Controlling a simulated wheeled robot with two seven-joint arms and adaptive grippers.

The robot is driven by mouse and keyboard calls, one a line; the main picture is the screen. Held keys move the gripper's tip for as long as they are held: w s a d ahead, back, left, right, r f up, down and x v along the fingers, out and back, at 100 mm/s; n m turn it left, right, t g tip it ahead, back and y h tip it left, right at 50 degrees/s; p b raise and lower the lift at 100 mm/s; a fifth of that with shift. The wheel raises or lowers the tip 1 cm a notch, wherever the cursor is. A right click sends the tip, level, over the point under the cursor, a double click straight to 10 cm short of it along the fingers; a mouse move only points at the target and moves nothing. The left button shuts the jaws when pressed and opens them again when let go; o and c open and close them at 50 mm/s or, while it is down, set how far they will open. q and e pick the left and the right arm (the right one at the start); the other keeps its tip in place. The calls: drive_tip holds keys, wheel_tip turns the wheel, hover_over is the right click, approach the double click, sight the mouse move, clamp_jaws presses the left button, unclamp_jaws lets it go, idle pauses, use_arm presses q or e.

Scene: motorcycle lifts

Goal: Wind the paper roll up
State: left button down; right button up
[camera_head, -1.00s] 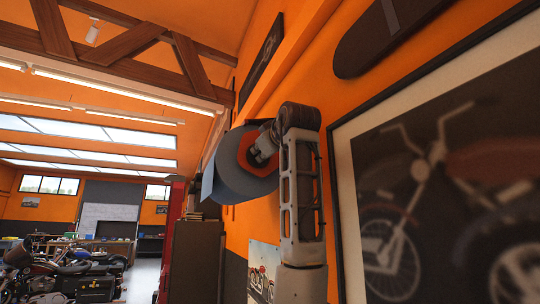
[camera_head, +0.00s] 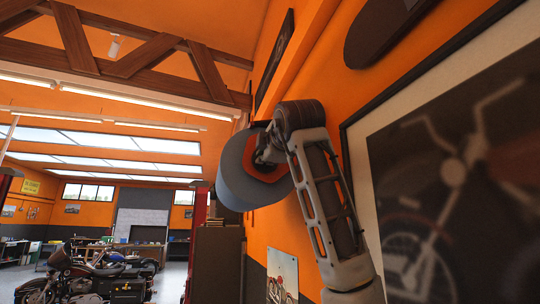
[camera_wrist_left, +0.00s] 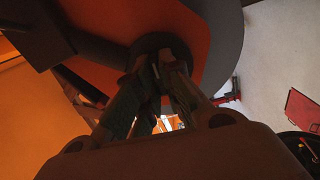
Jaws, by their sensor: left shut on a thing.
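The blue-grey paper roll (camera_head: 233,177) hangs on the orange wall in the head view, with an orange disc (camera_head: 279,185) on its near end. No loose paper end shows hanging from it. My left gripper (camera_head: 266,155) is at the middle of this disc, mostly hidden by my own wrist. In the left wrist view my left gripper (camera_wrist_left: 163,82) has its fingers close together, shut on the dark round hub (camera_wrist_left: 160,45) of the roll. The orange disc (camera_wrist_left: 120,18) and the roll's grey edge (camera_wrist_left: 222,45) show around it. My right gripper is out of view.
A large framed motorcycle picture (camera_head: 450,190) hangs on the wall right of my arm. A dark cabinet (camera_head: 217,262) stands below the roll. Motorcycles (camera_head: 95,280) stand at the lower left. The space left of the roll is open.

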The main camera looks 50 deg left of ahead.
use_arm(q)
drive_tip(key=shift+f+n, duration=0.15)
drive_tip(key=shift+n, duration=0.45)
drive_tip(key=c, duration=1.6)
unclamp_jaws()
drive_tip(key=shift+o, duration=0.2)
drive_tip(key=v, duration=1.2)
